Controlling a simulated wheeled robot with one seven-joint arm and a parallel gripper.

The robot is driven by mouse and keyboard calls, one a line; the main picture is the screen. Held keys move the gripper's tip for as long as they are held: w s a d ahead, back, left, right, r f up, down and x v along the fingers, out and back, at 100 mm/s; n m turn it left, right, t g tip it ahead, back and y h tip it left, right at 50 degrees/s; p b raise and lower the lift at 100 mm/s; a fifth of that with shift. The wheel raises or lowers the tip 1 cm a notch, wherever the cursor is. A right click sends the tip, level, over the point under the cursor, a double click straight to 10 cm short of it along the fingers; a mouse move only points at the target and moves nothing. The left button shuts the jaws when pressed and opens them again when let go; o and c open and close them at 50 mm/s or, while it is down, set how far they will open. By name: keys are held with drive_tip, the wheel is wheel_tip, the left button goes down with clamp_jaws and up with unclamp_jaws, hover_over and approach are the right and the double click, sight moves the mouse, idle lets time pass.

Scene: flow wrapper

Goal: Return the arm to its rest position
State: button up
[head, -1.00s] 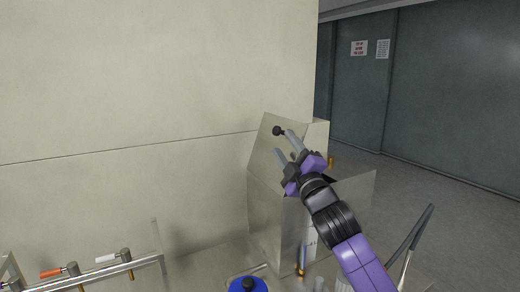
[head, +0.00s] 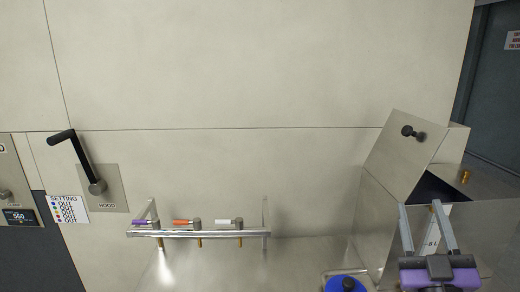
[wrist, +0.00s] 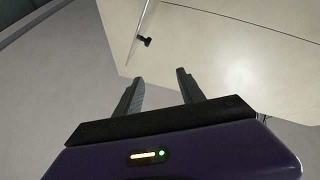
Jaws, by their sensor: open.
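My gripper (head: 424,228) is at the lower right of the head view, its two grey fingers pointing up and spread apart with nothing between them. It stands in front of the open metal box (head: 404,158), whose tilted lid carries a black knob (head: 412,132). In the wrist view my gripper (wrist: 160,90) also shows open and empty. The black knob (wrist: 145,41) appears beyond the fingertips there, apart from them. Most of my arm is out of the head view.
A rail (head: 200,233) with purple, orange and white handled valves stands at lower centre. A blue round lid (head: 345,284) is left of my gripper. A black hood lever (head: 80,160) and setting card (head: 69,209) are on the left wall. Space above the rail is clear.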

drive_tip(key=s+a+f+g+y, duration=0.1)
drive_tip(key=s+a+f+g, duration=0.2)
drive_tip(key=s+f, duration=0.5)
drive_tip(key=s+a+f+m+g+y, duration=0.1)
drive_tip(key=s+a+f+g, duration=0.2)
drive_tip(key=s, duration=1.5)
drive_tip(key=s+a+f+g+y, duration=0.2)
drive_tip(key=s+a+f, duration=0.2)
drive_tip(key=s+f, duration=0.8)
drive_tip(key=shift+s+f+m+g, duration=0.35)
drive_tip(key=shift+s+m+g, duration=0.05)
drive_tip(key=shift+s, duration=0.6)
